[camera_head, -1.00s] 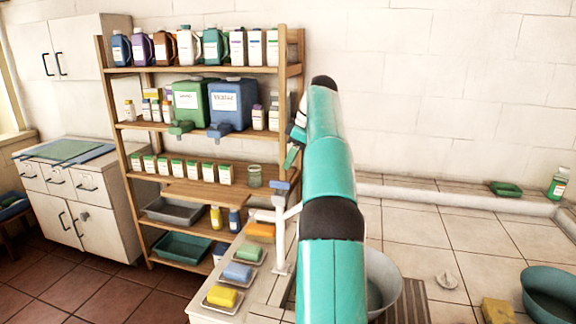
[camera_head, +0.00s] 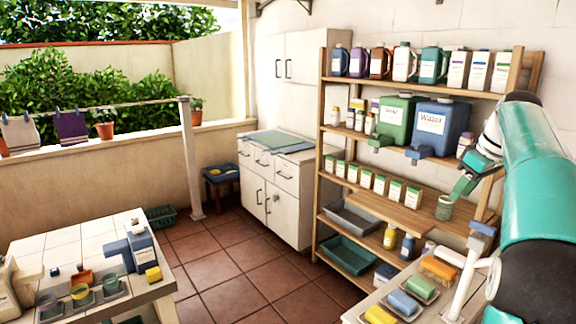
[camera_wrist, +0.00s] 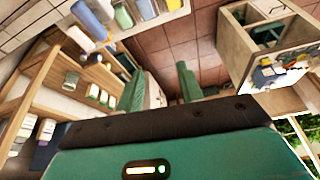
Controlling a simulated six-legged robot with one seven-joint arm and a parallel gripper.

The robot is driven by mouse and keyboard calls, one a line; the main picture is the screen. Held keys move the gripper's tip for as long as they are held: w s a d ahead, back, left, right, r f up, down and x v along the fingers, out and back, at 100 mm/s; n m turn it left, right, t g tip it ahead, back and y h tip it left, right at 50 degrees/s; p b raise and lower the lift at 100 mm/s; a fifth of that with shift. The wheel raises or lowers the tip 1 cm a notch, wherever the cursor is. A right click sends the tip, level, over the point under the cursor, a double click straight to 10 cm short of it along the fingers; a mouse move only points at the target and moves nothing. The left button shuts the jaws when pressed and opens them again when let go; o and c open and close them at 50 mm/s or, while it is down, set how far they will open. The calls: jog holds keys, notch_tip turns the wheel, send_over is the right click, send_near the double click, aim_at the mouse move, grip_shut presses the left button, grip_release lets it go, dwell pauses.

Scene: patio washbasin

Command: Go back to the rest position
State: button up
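My gripper (camera_head: 464,184) is at the end of my raised teal arm, at the right of the head view. It appears in front of the wooden shelf (camera_head: 325,130), just above a small jar (camera_head: 445,207) in that picture. Whether it touches anything there is hard to tell. In the wrist view its two green fingers (camera_wrist: 160,84) stand apart with nothing seen between them, so it is open and empty. The wrist view looks past them to the brown floor tiles.
The shelf holds bottles, a green canister (camera_head: 397,118) and a blue canister (camera_head: 440,127). Soaps, including a yellow one (camera_head: 379,315), lie on the counter at lower right. A white cabinet (camera_head: 275,190) stands behind. A tiled table (camera_head: 80,245) is at left. Floor between is clear.

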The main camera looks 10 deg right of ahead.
jog(key=s+a+f+m+h, duration=0.1)
jog(key=s+a, duration=0.3)
jog(key=a, duration=0.7)
jog(key=s+a+f+m, duration=0.1)
jog(key=s+a, duration=0.3)
jog(key=a, duration=0.7)
jog(key=s+a+f+m+t, duration=0.1)
jog(key=s+a+f+m, duration=0.1)
jog(key=s+a+f, duration=1)
jog(key=s+f, duration=0.2)
jog(key=s, duration=0.2)
jog(key=shift+a+t+h, duration=0.3)
jog(key=shift+a, duration=0.1)
jog(key=shift+d+f, duration=0.1)
jog(key=shift+d, duration=0.05)
